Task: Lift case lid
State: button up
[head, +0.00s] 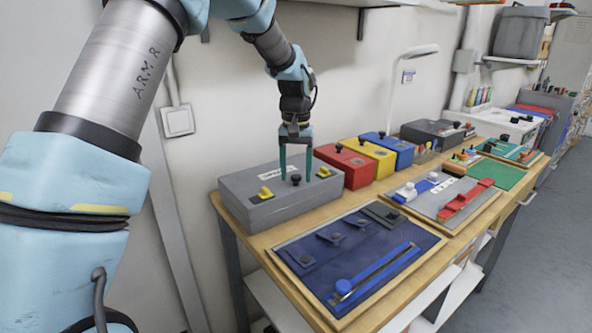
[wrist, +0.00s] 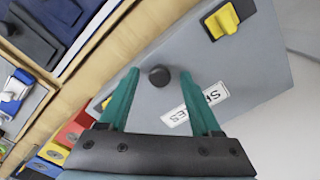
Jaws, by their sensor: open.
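The grey case (head: 245,205) sits closed at the near left end of the wooden bench. Its lid carries a dark round knob (head: 296,179) and two yellow latches, a left one (head: 265,193) and a right one (head: 323,172). My gripper (head: 296,178) is open above the lid, pointing down, with its green fingers on either side of the knob. In the wrist view the knob (wrist: 159,76) shows between the fingertips, apart from both. One yellow latch (wrist: 221,21) and a white label (wrist: 196,109) also show there. Whether the fingertips reach knob height is unclear.
A blue panel (head: 355,262) with pockets and a zip lies in front of the case. Red (head: 352,167), yellow (head: 373,155) and blue (head: 392,148) boxes stand close to its right. The wall is just behind. A grey board with a red strip (head: 465,201) lies farther right.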

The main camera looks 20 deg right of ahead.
grip_shut()
dwell(0.5)
dwell(0.9)
